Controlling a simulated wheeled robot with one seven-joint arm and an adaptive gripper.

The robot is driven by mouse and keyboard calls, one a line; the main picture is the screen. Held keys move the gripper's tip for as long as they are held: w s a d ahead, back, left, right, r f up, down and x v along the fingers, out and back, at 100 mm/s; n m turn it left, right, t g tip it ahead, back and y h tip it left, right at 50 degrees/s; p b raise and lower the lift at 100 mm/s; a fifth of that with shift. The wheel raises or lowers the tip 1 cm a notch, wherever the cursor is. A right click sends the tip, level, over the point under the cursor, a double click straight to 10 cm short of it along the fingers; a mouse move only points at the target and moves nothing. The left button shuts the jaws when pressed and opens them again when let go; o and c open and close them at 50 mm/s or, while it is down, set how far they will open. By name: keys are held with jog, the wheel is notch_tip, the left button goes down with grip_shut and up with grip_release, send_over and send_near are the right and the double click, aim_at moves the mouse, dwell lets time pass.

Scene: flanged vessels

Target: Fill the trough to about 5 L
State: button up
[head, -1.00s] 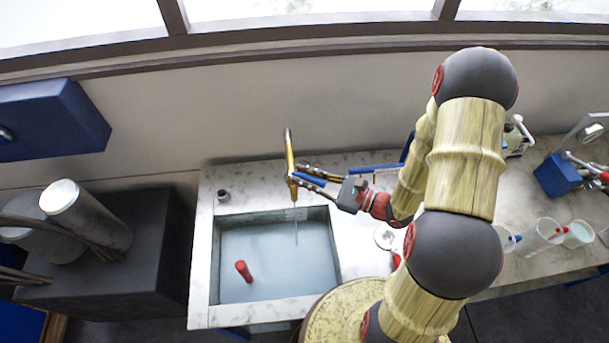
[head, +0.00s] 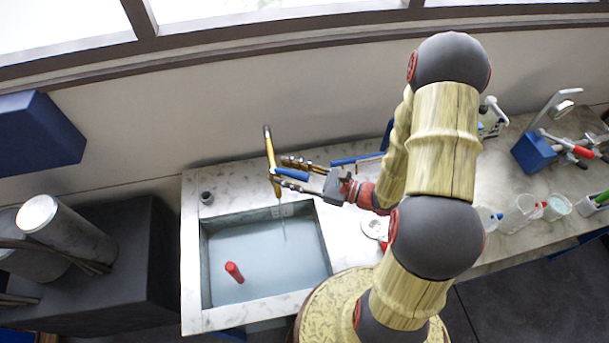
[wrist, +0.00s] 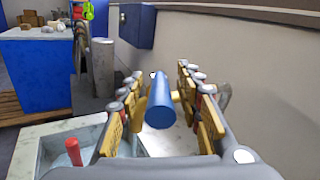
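The trough (head: 250,216) is a rectangular basin sunk in the marble-look counter. It holds pale blue-grey water (head: 262,258). A brass tap (head: 269,146) stands at its back edge, and a thin stream (head: 284,230) falls from it into the water. A red upright peg (head: 234,271) stands out of the water; it also shows in the wrist view (wrist: 73,152). A small pale scale label (head: 282,210) on the back wall is unreadable. My gripper (head: 278,169) is open around the tap's blue lever (wrist: 161,104), with fingers on both sides and gaps visible in the wrist view.
A dark block (head: 115,245) with grey cylinders stands left of the trough. A blue wall box (head: 38,135) hangs above it. Cups (head: 518,214), a blue holder (head: 533,152) and tools stand on the right counter. The wall runs close behind the tap.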

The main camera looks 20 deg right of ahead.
jog(key=v, duration=1.1)
jog(key=shift+s+d, duration=0.2)
jog(key=shift+d, duration=0.05)
